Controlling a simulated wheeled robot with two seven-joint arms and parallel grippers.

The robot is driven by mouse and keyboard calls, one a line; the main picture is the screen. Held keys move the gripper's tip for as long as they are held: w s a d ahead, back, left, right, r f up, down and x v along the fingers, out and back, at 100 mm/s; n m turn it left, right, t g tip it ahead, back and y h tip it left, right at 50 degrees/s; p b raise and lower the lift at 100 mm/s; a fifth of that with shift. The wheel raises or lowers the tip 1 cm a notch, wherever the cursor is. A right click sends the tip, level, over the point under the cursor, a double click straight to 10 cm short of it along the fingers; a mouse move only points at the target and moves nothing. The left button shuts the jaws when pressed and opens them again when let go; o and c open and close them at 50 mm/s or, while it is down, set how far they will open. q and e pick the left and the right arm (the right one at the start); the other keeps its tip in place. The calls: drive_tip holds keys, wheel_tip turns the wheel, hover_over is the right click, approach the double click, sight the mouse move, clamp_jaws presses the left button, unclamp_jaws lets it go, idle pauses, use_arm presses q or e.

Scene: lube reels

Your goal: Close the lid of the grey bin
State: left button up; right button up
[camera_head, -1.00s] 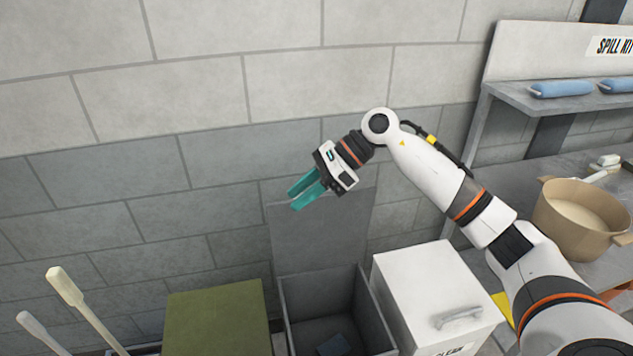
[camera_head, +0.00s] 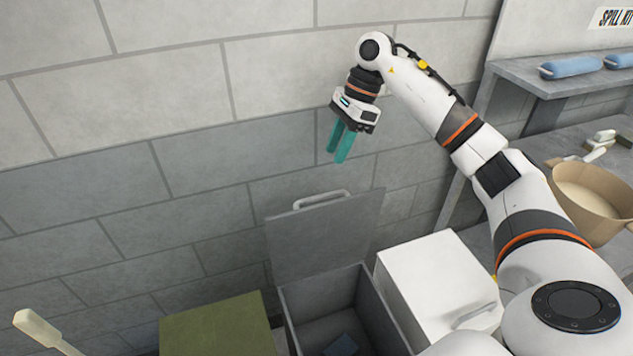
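The grey bin (camera_head: 372,318) stands open at the lower middle, against the block wall. Its lid (camera_head: 322,238) stands up at the back, tilted, with a light handle (camera_head: 321,200) near its top edge. A small blue-grey item (camera_head: 341,345) lies inside the bin. My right gripper (camera_head: 340,158) is above the lid, a little right of the handle and apart from it. Its two teal fingers point down with a narrow gap between them, and nothing is between them. My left gripper is not in view.
A closed olive-green bin (camera_head: 218,328) stands left of the grey bin. A closed white bin (camera_head: 437,283) stands close on its right. A bench at right holds a tan pot (camera_head: 590,195); a shelf above it holds blue rolls (camera_head: 570,66). A pale handle (camera_head: 45,330) rises at lower left.

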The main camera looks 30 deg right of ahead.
drive_tip(key=p+x, duration=0.2)
drive_tip(key=x, duration=0.7)
drive_tip(key=shift+a+f, duration=0.15)
drive_tip(key=shift+a+f+p, duration=0.2)
drive_tip(key=shift+f+p, duration=0.1)
drive_tip(key=shift+f, duration=0.35)
clamp_jaws()
